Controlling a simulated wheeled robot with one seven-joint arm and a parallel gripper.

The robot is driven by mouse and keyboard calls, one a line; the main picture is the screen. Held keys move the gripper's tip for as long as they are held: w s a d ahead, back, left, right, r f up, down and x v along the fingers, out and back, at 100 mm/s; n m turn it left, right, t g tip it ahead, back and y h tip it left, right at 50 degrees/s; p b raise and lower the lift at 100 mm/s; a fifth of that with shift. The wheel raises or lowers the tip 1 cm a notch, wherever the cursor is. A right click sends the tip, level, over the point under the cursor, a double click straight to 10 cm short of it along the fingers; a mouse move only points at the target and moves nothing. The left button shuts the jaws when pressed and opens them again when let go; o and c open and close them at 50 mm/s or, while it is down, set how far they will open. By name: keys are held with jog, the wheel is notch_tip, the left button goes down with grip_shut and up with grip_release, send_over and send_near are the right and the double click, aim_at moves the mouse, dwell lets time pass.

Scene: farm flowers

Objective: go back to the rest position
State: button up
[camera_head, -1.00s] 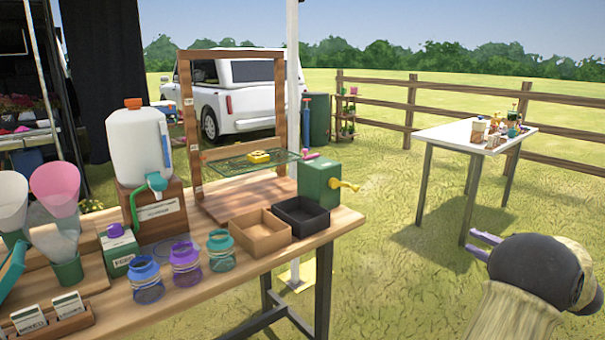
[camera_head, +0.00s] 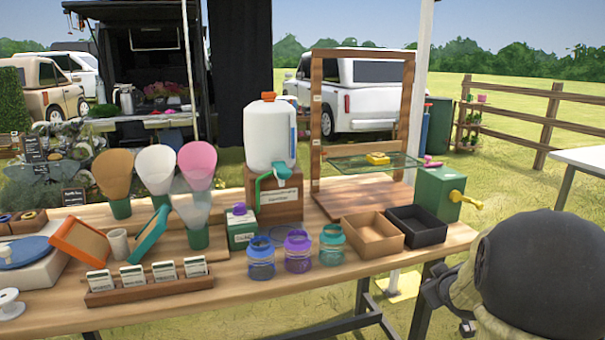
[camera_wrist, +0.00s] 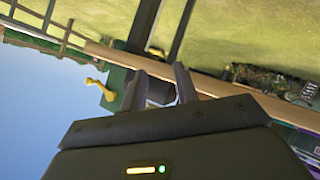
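My gripper (camera_wrist: 160,80) shows in the wrist view with its two dark fingers apart and no object between them. Beyond the fingers, the wrist view shows the table edge (camera_wrist: 210,82) and the green box with a yellow crank (camera_wrist: 118,82), all tilted. In the head view, my arm is folded at the lower right, off the right front of the table. Its dark rounded joint (camera_head: 545,262) hides most of the gripper there.
The wooden table (camera_head: 330,283) holds blue, purple and teal jars (camera_head: 297,252), a wooden tray (camera_head: 372,238), a black tray (camera_head: 416,227) and a white jug (camera_head: 270,135). A white table (camera_head: 585,160) stands at the right. Grass lies between the tables.

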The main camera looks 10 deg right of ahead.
jog(key=s+a+f+m+g+y, duration=0.2)
jog(key=s+a+f+g, duration=0.25)
jog(key=s+a, duration=0.6)
jog(key=s+a+f+m+g+y, duration=0.15)
jog(key=s+a+f+g, duration=0.3)
jog(key=s+a, duration=0.65)
jog(key=w+a+r+p, duration=0.1)
jog(key=r+p, duration=1.6)
jog(key=w+a+r+p, duration=0.1)
jog(key=w+r+p, duration=0.1)
jog(key=r+p, duration=1.5)
jog(key=shift+w+a+t+p, duration=0.2)
jog(key=shift+w+t+p, duration=0.1)
jog(key=shift+p, duration=0.1)
jog(key=shift+r+n+y, duration=0.1)
jog(key=shift+n+y, duration=0.15)
jog(key=shift+o, duration=1.4)
jog(key=shift+c, duration=0.7)
